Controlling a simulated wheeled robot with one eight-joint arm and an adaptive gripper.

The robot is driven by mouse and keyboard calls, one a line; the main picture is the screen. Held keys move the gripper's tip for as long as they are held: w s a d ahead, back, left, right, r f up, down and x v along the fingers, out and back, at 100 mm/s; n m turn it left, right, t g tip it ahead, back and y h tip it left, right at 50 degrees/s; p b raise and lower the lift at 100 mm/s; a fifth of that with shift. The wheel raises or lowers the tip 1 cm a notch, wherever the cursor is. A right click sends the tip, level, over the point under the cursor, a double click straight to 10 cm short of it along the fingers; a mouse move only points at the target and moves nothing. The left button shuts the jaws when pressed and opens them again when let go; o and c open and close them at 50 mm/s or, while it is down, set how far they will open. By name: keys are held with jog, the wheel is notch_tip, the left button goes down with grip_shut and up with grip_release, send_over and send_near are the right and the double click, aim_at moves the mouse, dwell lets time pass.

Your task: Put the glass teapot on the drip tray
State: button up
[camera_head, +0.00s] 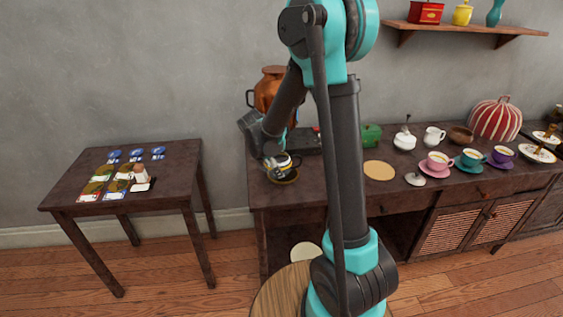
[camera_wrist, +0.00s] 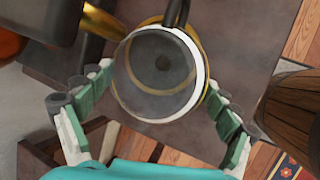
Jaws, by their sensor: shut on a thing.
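The glass teapot (camera_head: 284,163) is near the left end of the long counter. In the wrist view the teapot (camera_wrist: 158,72) is a round, clear vessel with a white rim and a dark handle at the top. My gripper (camera_head: 270,160) is shut on it, with a finger on each side in the wrist view (camera_wrist: 160,88). A round gold-rimmed tray (camera_head: 285,180), apparently the drip tray, lies directly under the teapot. Its gold edge (camera_wrist: 206,72) shows beside the teapot; the rest is hidden. I cannot tell whether the teapot touches it.
A copper urn (camera_head: 268,88) stands behind, beside a dark box (camera_head: 303,141). A tan round mat (camera_head: 380,170) and a small lid-like piece (camera_head: 415,179) lie right. Cups (camera_head: 437,162) and saucers fill the counter's right side. A side table (camera_head: 165,185) holds cards.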

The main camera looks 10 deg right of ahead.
aim_at(282, 157)
jog(key=w+d, duration=0.2)
jog(key=shift+w+d, duration=0.35)
jog(key=shift+a+f, duration=0.1)
jog(key=shift+f, duration=0.65)
jog(key=shift+f, duration=0.15)
jog(key=o, duration=1.2)
jog(key=v, duration=1.2)
jog(key=shift+r, duration=0.25)
